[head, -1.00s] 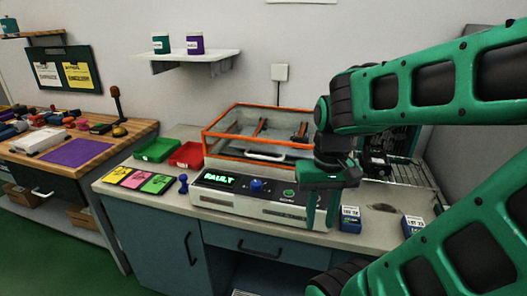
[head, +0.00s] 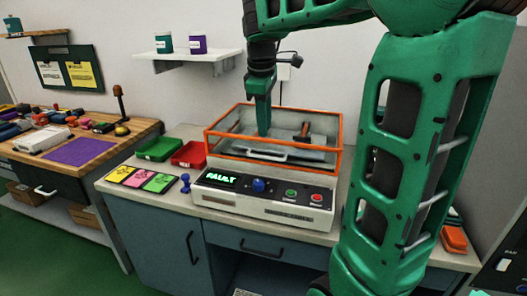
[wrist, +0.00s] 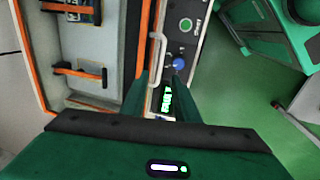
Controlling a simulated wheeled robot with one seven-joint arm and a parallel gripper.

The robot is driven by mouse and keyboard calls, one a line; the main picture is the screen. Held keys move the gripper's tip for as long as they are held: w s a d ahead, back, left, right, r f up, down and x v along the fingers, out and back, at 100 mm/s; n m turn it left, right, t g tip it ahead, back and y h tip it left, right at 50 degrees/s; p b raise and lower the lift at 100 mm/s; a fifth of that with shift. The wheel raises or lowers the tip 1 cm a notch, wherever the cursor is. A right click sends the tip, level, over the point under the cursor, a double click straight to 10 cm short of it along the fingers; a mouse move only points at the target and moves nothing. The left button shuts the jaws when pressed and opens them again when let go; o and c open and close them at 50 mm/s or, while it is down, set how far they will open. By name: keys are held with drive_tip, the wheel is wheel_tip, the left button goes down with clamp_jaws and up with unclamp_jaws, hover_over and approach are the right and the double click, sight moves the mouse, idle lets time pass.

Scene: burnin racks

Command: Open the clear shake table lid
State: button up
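The shake table (head: 265,198) stands on the bench with its clear, orange-edged lid (head: 222,127) down. A white bar handle (head: 268,156) runs along the lid's front; it also shows in the wrist view (wrist: 158,38). My gripper (head: 264,132) points down over the lid, just behind the handle in the head view. In the wrist view my gripper (wrist: 161,85) has its two fingers apart with nothing held between them. The near end of the handle lies toward the gap between the fingers. I cannot tell whether a finger touches the handle or lid.
The front panel has a FAULT display (head: 220,179), a blue knob (head: 259,185) and buttons. Green (head: 158,149) and red (head: 190,154) trays and coloured cards (head: 140,179) lie to the left. A wall shelf (head: 190,55) hangs behind. My arm covers the bench's right side.

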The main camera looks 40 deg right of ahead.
sight(266, 158)
drive_tip(key=f, duration=0.3)
drive_tip(key=d+f, duration=0.1)
drive_tip(key=f, duration=0.2)
drive_tip(key=w+f, duration=0.1)
drive_tip(key=f, duration=0.3)
drive_tip(key=shift+d, duration=0.25)
clamp_jaws()
drive_tip(key=shift+a, duration=0.1)
